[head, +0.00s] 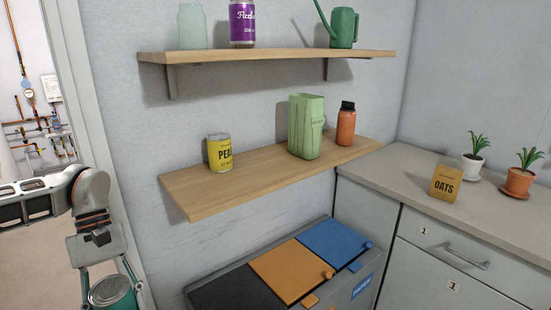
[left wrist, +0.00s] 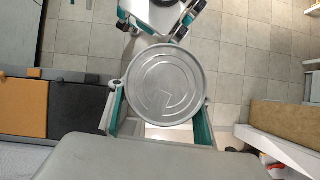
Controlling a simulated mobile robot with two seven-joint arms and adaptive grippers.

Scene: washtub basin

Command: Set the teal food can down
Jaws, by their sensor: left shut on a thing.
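The teal food can (head: 112,292) is at the bottom left of the head view, upright, with its silver lid up. My left gripper (head: 113,290) is shut on the can, with a finger on either side of it. In the left wrist view the can's round metal lid (left wrist: 165,88) fills the middle, between the two teal-lined fingers of the left gripper (left wrist: 160,122). The can is held in the air, with tiled floor far below. My right gripper is not in the head view.
The lower wooden shelf (head: 185,191) holds a yellow can (head: 219,152), a green carton (head: 305,127) and an orange bottle (head: 346,124); its front left is bare. An upper shelf (head: 270,57) hangs above. Lidded bins (head: 290,272) stand below. A grey counter (head: 400,172) is right, with an oats box (head: 446,183).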

